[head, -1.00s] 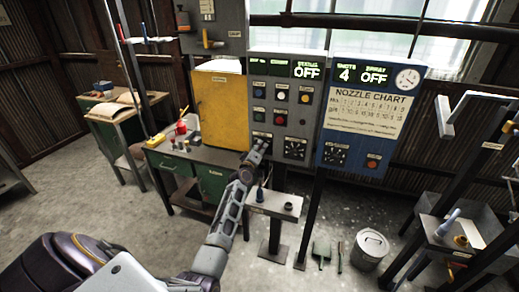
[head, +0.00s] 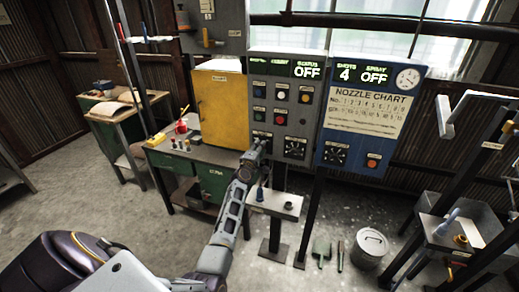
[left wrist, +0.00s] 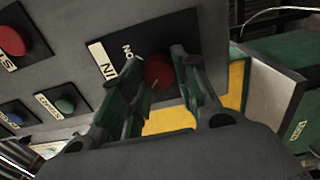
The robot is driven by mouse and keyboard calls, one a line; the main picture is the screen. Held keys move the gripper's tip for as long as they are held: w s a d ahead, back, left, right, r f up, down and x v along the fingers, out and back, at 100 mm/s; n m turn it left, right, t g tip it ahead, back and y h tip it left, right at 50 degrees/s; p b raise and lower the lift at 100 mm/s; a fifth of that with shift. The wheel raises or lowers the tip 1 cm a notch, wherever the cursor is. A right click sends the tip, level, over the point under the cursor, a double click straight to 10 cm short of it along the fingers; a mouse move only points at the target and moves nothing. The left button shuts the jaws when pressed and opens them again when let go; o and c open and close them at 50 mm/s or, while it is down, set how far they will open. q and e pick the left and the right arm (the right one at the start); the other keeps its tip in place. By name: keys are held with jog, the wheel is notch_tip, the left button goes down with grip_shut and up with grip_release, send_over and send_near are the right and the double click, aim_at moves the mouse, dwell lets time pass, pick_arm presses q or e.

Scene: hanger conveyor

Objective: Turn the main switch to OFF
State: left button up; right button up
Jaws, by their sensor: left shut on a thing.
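The main switch shows in the left wrist view as a round red knob (left wrist: 158,72) on a dark plate. Its white label is partly covered; "IN" shows, and "ON" is marked on the plate above the knob. My left gripper (left wrist: 157,58) has one finger on each side of the knob and is shut on it. In the head view my left gripper (head: 262,142) is at the lower left of the grey control panel (head: 293,104) and hides the switch there. The panel's display (head: 306,72) reads OFF. My right gripper is in neither view.
A blue panel (head: 352,167) with a nozzle chart stands right of the grey one. A yellow cabinet (head: 220,108) on a green bench is close to my left gripper's left. A small shelf (head: 280,203) is below the panel. A bucket (head: 370,248) is on the floor.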

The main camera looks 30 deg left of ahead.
pick_arm(q)
jog(key=o, duration=1)
jog(key=v, duration=1.2)
dwell(0.4)
jog(key=shift+m, duration=0.3)
dwell(0.4)
